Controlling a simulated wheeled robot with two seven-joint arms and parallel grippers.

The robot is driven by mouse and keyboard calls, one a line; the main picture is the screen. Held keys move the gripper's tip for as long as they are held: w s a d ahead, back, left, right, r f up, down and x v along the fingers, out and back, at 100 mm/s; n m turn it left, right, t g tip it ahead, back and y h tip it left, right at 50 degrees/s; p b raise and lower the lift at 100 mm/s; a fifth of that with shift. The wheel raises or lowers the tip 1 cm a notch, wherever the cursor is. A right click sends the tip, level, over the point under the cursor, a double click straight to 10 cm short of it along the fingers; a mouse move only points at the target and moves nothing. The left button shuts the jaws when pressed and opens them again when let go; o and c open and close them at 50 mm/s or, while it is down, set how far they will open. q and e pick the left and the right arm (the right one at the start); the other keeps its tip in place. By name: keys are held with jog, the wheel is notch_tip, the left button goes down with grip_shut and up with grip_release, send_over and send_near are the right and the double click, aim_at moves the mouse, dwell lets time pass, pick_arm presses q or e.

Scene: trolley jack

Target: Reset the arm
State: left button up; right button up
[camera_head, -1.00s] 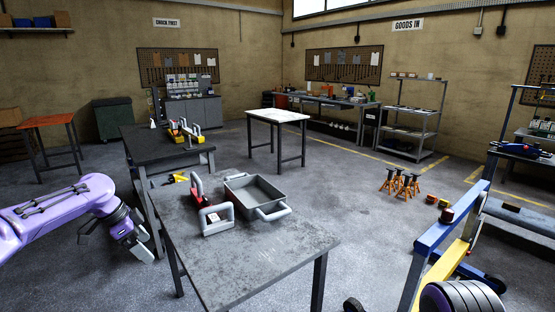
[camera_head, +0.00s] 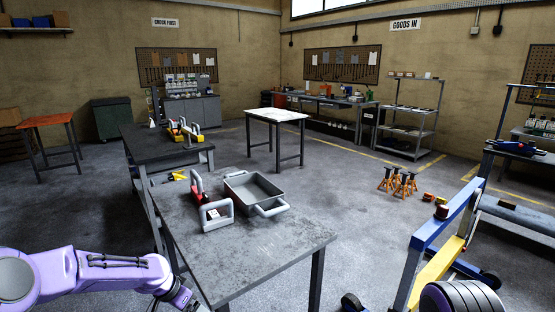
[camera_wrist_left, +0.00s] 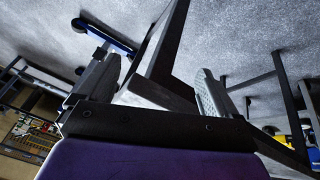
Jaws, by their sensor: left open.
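My left arm (camera_head: 95,275) is purple and comes in low from the left in the head view. Its wrist end reaches the bottom edge, beside the near legs of the dark metal table (camera_head: 245,255), so the fingers are cut off there. In the left wrist view my left gripper (camera_wrist_left: 155,85) shows two grey fingers spread apart, with nothing held between them. A dark table leg and edge appear behind the fingers; whether they touch cannot be told. My right gripper is not in view.
On the near table are a grey tray (camera_head: 236,190) with handles and a red-and-grey handled item (camera_head: 215,213). A blue and yellow frame (camera_head: 440,245) stands at the right. Orange stands (camera_head: 396,182) are on the floor. Floor left of the table is clear.

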pick_arm(q)
jog(key=s+d+f+n+y, duration=0.25)
jog(key=s+f+n, duration=0.45)
jog(key=s+f, duration=1.1)
jog(key=s+a+r+n+y, duration=0.2)
jog(key=s+a+n, duration=0.1)
jog(key=s, duration=0.8)
jog(key=s+a+r+n+y, duration=0.2)
jog(key=s+a, duration=0.3)
jog(key=s, duration=0.6)
jog(key=shift+a+r+n+t+y, duration=0.2)
jog(key=shift+a+n+t+y, duration=0.1)
jog(key=shift+n+y, duration=0.15)
